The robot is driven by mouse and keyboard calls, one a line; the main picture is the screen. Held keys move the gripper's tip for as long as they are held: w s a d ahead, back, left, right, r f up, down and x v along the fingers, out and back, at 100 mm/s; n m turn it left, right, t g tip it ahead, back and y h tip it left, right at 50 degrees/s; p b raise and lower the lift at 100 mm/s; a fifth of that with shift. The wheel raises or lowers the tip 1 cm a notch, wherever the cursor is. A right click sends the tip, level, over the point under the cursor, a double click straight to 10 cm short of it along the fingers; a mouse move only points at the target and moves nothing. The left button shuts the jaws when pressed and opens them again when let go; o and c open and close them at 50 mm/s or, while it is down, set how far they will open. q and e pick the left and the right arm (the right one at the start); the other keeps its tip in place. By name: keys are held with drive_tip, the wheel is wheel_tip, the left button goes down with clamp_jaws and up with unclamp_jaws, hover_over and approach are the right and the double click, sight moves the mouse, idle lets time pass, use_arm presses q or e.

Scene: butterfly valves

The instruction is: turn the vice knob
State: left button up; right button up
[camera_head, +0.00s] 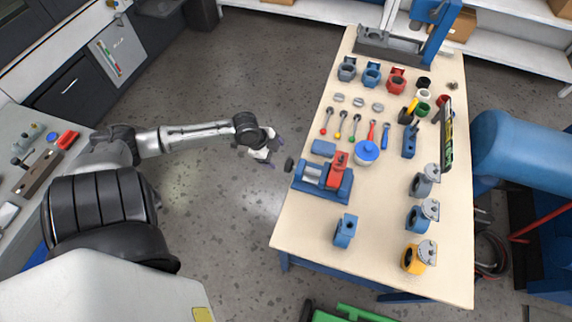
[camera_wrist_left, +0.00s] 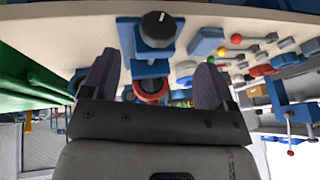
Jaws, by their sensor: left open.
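The blue vice (camera_head: 318,187) with a red jaw block (camera_head: 338,170) sits at the left edge of the wooden table. Its round black knob (camera_head: 289,164) sticks out past that edge. My left gripper (camera_head: 276,153) is open and empty, just left of the knob and apart from it, with its fingers pointing toward it. In the left wrist view the dark knob (camera_wrist_left: 158,29) with a white mark shows ahead, above the gap between the two spread fingers (camera_wrist_left: 155,78). The vice body and red part (camera_wrist_left: 150,87) appear behind it, partly hidden by the gripper. My right gripper is not seen.
The table (camera_head: 295,238) holds a blue clamp (camera_head: 345,230), a blue-lidded pot (camera_head: 367,152), several colour-tipped tools and several butterfly valves, such as an orange one (camera_head: 416,257). A large blue tank (camera_head: 520,145) stands right. The floor left of the table is clear.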

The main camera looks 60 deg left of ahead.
sight(286, 165)
use_arm(q)
drive_tip(key=b+x, duration=0.1)
drive_tip(key=x, duration=0.8)
drive_tip(key=shift+d+f+b, duration=0.1)
drive_tip(key=shift+f+b, duration=0.2)
drive_tip(key=shift+c, duration=0.2)
drive_tip(key=c, duration=0.9)
drive_tip(key=shift+r+p, duration=0.15)
drive_tip(key=shift+p, duration=0.45)
drive_tip(key=shift+y, duration=0.3)
drive_tip(key=shift+t, duration=0.3)
